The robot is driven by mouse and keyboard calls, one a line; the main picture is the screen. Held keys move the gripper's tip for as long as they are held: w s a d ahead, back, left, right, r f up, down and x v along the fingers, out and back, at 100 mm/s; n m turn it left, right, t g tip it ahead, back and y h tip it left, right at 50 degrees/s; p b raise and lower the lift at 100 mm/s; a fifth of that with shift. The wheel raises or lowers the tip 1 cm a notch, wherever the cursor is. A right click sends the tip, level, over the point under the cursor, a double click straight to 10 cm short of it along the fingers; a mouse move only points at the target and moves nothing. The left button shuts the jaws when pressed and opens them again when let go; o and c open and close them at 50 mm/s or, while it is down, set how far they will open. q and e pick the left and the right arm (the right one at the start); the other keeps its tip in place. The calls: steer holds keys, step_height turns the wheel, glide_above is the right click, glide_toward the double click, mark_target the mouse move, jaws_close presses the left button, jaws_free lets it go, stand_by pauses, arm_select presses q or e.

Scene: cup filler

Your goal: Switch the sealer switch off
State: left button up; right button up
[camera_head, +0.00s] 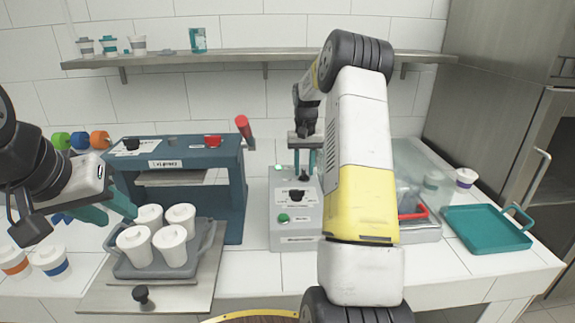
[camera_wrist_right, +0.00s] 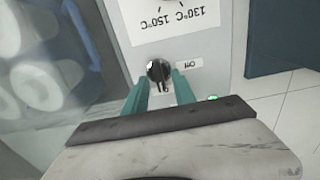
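In the right wrist view a black rotary knob (camera_wrist_right: 158,71) sits on a grey panel (camera_wrist_right: 225,45) marked 130°C, 150°C and Off. The Off label (camera_wrist_right: 188,63) is right of the knob. A small green light (camera_wrist_right: 213,98) glows beside it. My right gripper (camera_wrist_right: 160,82) has its two teal fingers on either side of the knob, with narrow gaps; firm contact cannot be told. My left gripper (camera_head: 112,208) is open and empty beside the white cups.
The box front has a black knob (camera_head: 296,196) and green button (camera_head: 283,218). A clear-covered machine (camera_head: 425,228) and teal tray (camera_head: 487,230) stand right.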

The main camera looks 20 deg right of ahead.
jaws_close()
steer(key=shift+n, duration=0.4)
steer(key=n, duration=0.3)
steer(key=shift+a, duration=0.1)
steer(key=n, duration=0.3)
steer(key=shift+a+n, duration=0.1)
steer(key=shift+n, duration=0.2)
steer(key=n, duration=0.5)
steer(key=shift+a+r, duration=0.1)
steer(key=n, duration=0.5)
steer(key=shift+s, duration=0.15)
steer(key=shift+n, duration=0.4)
